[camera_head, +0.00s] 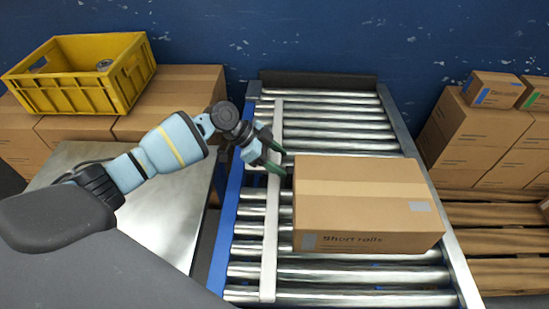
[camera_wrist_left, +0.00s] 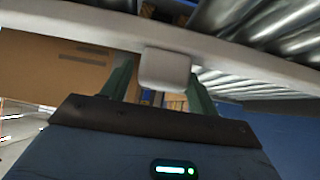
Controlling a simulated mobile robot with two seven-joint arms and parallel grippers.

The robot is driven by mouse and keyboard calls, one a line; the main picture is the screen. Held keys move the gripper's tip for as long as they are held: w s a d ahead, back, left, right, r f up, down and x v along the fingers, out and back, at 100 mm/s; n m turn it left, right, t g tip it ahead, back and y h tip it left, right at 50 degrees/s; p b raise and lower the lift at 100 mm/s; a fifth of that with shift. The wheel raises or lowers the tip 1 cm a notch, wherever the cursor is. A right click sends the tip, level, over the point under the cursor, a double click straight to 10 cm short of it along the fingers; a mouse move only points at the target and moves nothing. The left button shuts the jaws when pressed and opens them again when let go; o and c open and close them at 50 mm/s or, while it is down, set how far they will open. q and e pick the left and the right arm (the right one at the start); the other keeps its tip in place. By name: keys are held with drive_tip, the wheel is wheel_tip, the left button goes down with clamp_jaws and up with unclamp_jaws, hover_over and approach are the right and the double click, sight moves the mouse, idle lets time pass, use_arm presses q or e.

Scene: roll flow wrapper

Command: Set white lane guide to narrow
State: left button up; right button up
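The white lane guide (camera_head: 270,230) is a long pale bar running lengthwise over the left part of the roller conveyor. In the left wrist view the guide (camera_wrist_left: 70,22) crosses the top, with a white block-shaped knob (camera_wrist_left: 165,69) on it. My left gripper (camera_head: 284,162) reaches across the guide from the left, its green fingertips near the box. In the left wrist view its fingers stand apart, one on each side of the knob. A gap shows at the left finger; contact at the right one is unclear. My right gripper is not in view.
A cardboard box marked "Short rolls" (camera_head: 360,195) sits on the rollers (camera_head: 335,125), just right of the guide. A blue side rail (camera_head: 226,225) lies left of the guide. A yellow crate (camera_head: 75,92) stands on boxes at upper left; more boxes (camera_head: 480,130) are stacked at right.

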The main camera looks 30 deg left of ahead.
use_arm(q)
drive_tip(key=shift+o, duration=0.6)
drive_tip(key=shift+a, duration=0.1)
drive_tip(key=shift+a+r, duration=0.2)
drive_tip(key=shift+a, duration=0.05)
drive_tip(key=v, duration=0.7)
drive_tip(key=shift+s+r, duration=0.1)
